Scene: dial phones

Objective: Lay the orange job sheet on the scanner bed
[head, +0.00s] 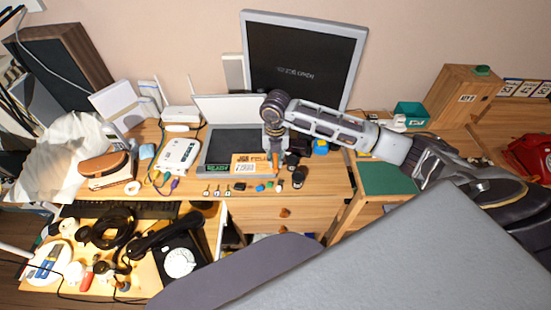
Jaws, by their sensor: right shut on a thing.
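The orange job sheet (246,169), with dark print and a white panel, is at the right front part of the scanner. The scanner bed (221,145) is a dark flat panel with its white lid (228,109) raised behind it. A green READY strip (215,170) shows on its front edge. My right gripper (274,152) comes in from the right and is shut on the sheet's right end. The sheet covers part of the bed in the picture; I cannot tell whether it touches it. My left gripper is not in view.
A monitor (304,55) stands behind the scanner. A white router box (180,153) with cables is on its left. Several small items (260,187) lie along the desk's front edge. A black dial phone (178,260) is at the lower left. A green mat (387,178) is at the right.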

